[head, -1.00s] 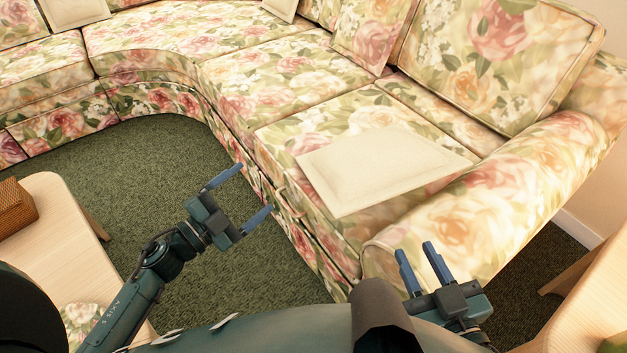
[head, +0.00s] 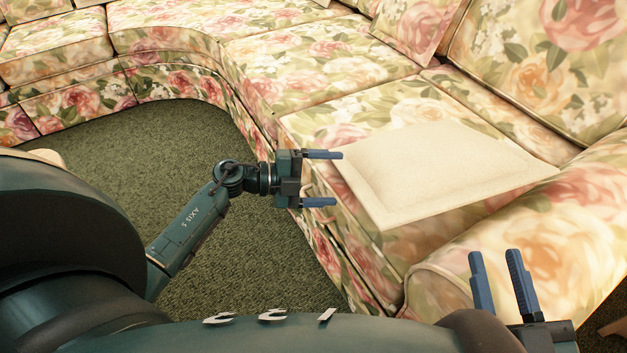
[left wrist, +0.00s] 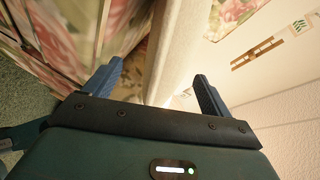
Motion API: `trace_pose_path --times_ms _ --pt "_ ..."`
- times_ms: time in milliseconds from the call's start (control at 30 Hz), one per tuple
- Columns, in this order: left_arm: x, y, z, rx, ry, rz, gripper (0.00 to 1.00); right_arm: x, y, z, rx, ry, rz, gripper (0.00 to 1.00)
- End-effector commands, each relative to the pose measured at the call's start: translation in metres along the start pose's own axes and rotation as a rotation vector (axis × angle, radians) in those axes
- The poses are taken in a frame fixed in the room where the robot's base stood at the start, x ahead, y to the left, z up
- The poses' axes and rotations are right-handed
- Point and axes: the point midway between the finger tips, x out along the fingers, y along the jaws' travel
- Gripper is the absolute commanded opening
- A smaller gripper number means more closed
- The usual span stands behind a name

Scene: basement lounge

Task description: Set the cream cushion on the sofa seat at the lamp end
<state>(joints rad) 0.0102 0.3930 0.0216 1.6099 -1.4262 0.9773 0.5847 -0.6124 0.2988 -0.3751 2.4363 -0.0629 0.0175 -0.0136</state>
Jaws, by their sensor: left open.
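The cream cushion (head: 440,170) lies flat on the floral sofa seat (head: 350,110), close beside the near armrest (head: 540,240). My left gripper (head: 335,179) is open at the cushion's left edge, its fingers pointing toward it. In the left wrist view, the cushion's pale edge (left wrist: 176,45) shows between and beyond the fingers of the left gripper (left wrist: 157,72); I cannot tell whether either finger touches it. My right gripper (head: 495,257) is open and empty in front of the armrest. No lamp shows in the head view.
Floral back cushions (head: 545,65) line the back of the sofa. The sofa curves away to the far left (head: 50,45). A bit of wooden furniture (head: 612,330) shows at the lower right.

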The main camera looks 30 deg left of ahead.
Motion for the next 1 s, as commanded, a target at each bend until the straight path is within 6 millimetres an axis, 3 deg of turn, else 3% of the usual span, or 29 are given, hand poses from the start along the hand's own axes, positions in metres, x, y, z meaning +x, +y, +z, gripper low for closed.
trace_pose_path --times_ms 400,900,1000 --pt "0.053 -0.001 -0.001 0.0 0.001 -0.002 0.84 0.0 0.0 -0.001 0.004 0.004 -0.002 0.32" --pt "0.064 0.0 -0.001 0.0 0.001 0.0 0.84 0.0 0.0 0.001 0.002 0.0 0.0 0.32" --pt "0.064 0.001 -0.001 0.0 0.001 0.0 0.77 0.0 0.0 0.001 0.002 -0.001 0.0 0.32"
